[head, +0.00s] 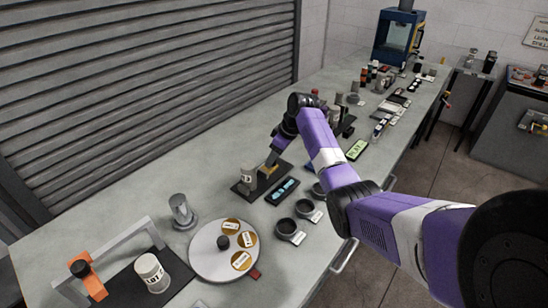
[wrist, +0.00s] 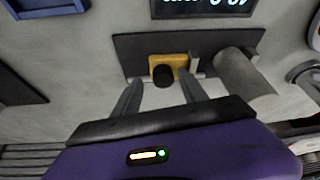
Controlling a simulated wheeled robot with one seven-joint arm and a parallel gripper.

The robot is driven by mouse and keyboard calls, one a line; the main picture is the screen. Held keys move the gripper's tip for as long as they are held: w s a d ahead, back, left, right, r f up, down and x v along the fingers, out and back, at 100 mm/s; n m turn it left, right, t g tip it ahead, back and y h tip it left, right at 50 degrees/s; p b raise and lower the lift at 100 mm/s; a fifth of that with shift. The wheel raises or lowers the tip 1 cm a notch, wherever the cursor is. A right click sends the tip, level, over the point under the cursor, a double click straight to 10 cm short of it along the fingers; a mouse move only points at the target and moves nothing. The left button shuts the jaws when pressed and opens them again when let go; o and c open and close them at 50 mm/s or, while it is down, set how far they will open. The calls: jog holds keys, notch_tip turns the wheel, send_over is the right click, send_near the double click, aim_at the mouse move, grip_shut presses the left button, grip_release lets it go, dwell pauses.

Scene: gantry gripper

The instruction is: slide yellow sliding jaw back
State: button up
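The yellow sliding jaw (wrist: 182,62) sits on a dark base plate (wrist: 130,48) in the wrist view, with a round black knob (wrist: 163,76) on its near side. In the head view the yellow jaw (head: 268,170) shows small beside my gripper (head: 273,158). In the wrist view my gripper (wrist: 160,82) is open, its two grey fingers apart. The knob appears between the fingertips, with gaps on both sides; I cannot tell how far away it is. A small grey upright piece (wrist: 194,65) stands at the jaw's right. A grey labelled cylinder (head: 249,174) stands on the plate.
A dark display with blue digits (head: 282,190) lies beside the plate. Black round cups (head: 286,227), a turntable with yellow discs (head: 212,258) and an orange-clamped gantry (head: 86,277) stand nearer. Grey shutters (head: 140,80) run along the left. Bare table lies left of the plate.

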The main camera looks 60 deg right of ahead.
jog(key=v, duration=0.7)
jog(key=shift+r, duration=0.4)
jog(key=shift+s, duration=0.15)
dwell(0.7)
